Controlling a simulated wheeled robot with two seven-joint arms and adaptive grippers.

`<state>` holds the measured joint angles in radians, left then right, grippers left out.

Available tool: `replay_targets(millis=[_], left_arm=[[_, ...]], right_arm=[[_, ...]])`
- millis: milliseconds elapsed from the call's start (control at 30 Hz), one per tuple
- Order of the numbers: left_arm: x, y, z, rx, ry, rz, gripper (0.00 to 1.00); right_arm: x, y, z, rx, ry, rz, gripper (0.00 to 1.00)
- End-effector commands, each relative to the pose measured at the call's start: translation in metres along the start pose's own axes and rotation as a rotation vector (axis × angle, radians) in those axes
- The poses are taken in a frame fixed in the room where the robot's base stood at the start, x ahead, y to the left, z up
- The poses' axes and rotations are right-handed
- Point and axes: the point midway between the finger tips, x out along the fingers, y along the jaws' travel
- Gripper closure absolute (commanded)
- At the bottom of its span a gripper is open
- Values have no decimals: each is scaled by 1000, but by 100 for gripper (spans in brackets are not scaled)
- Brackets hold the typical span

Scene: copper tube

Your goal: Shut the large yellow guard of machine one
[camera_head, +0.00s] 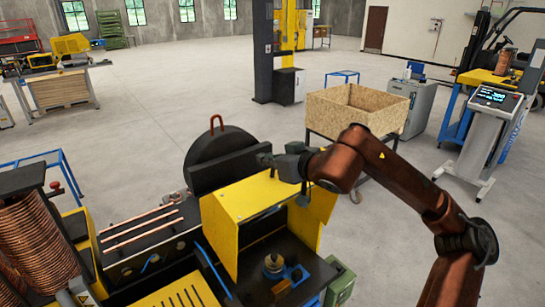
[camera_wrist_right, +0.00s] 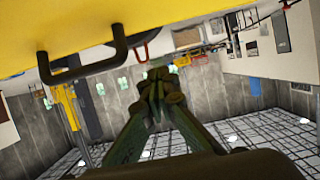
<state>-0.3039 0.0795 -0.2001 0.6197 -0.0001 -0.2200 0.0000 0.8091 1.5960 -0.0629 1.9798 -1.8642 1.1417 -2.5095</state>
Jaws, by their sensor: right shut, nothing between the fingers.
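The large yellow guard (camera_head: 258,200) stands on the machine at the lower middle of the head view. Its near side is open, and the dark machine bed with a small round fitting (camera_head: 274,264) shows below it. My right gripper (camera_head: 264,159) is at the guard's upper far edge, shut and empty. In the right wrist view the guard's yellow panel (camera_wrist_right: 180,12) fills the top, with a black bar handle (camera_wrist_right: 82,66) on it. The shut fingers (camera_wrist_right: 160,76) point away below the panel, close to the handle; contact cannot be told. My left gripper is out of view.
A dark round housing with a red handle (camera_head: 217,124) stands behind the guard. Copper tubes (camera_head: 140,232) lie on the bed to the left, beside a copper coil (camera_head: 30,240). A wooden crate (camera_head: 345,110) stands behind my right arm. Open floor lies beyond.

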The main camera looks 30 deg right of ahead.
Motion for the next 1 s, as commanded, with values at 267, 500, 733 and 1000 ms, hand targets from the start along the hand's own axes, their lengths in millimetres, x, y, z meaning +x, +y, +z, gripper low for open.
replay_targets(millis=[267,500,733,1000], left_arm=[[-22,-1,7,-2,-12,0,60],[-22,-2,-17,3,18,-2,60],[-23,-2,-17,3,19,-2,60],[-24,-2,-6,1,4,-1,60]], right_arm=[[56,-2,-2,3,-2,-6,100],[50,0,27,-1,-4,1,100],[44,1,38,0,-2,2,100],[43,1,40,1,-1,2,100]])
